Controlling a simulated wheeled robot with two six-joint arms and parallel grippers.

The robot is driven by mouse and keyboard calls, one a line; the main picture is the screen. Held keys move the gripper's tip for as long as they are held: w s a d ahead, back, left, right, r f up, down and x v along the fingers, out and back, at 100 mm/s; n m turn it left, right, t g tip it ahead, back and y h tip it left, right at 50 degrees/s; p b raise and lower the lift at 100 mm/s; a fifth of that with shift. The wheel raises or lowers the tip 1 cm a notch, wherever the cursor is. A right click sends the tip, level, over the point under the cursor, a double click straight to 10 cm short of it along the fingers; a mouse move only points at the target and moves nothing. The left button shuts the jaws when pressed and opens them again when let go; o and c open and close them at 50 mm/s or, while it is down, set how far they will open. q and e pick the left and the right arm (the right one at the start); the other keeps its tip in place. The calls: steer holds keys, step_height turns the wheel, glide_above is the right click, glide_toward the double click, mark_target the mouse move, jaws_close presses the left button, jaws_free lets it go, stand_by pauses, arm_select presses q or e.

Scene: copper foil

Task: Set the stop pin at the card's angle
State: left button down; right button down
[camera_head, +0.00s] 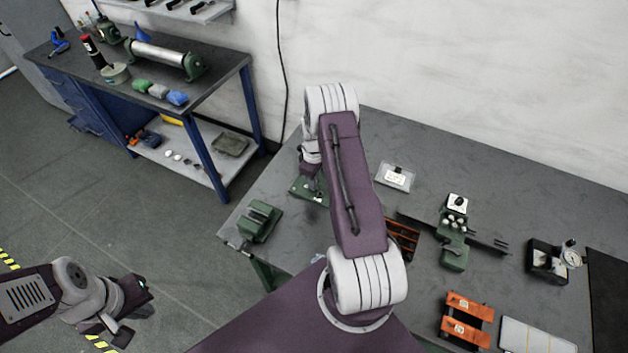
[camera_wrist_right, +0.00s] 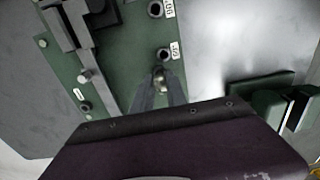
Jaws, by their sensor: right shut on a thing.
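The green bending plate (camera_head: 308,190) lies on the table, partly covered by my right arm. In the right wrist view the plate (camera_wrist_right: 125,65) carries a dark bar and clamp (camera_wrist_right: 72,30) and several holes with white labels, too blurred to read surely. My right gripper (camera_wrist_right: 160,84) is shut on a small brass-coloured pin (camera_wrist_right: 159,73), held at the plate just below a labelled hole (camera_wrist_right: 163,54). Whether the pin sits in a hole I cannot tell. My left gripper (camera_head: 136,310) is open and empty, over the floor.
A green block (camera_head: 260,222) sits at the table's left edge. Right of my arm are a brown sectioned tray (camera_head: 403,238), a green fixture (camera_head: 455,250), orange blocks (camera_head: 467,318) and a dial gauge stand (camera_head: 548,260). A workbench (camera_head: 225,75) stands at the back left.

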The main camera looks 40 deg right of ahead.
steer(key=c, duration=1.6)
jaws_free()
steer(key=shift+c, duration=0.2)
steer(key=shift+r+p, duration=1.1)
steer(key=shift+r, duration=0.4)
steer(key=o, duration=0.5)
steer(key=shift+o, duration=0.2)
steer(key=shift+r, duration=0.1)
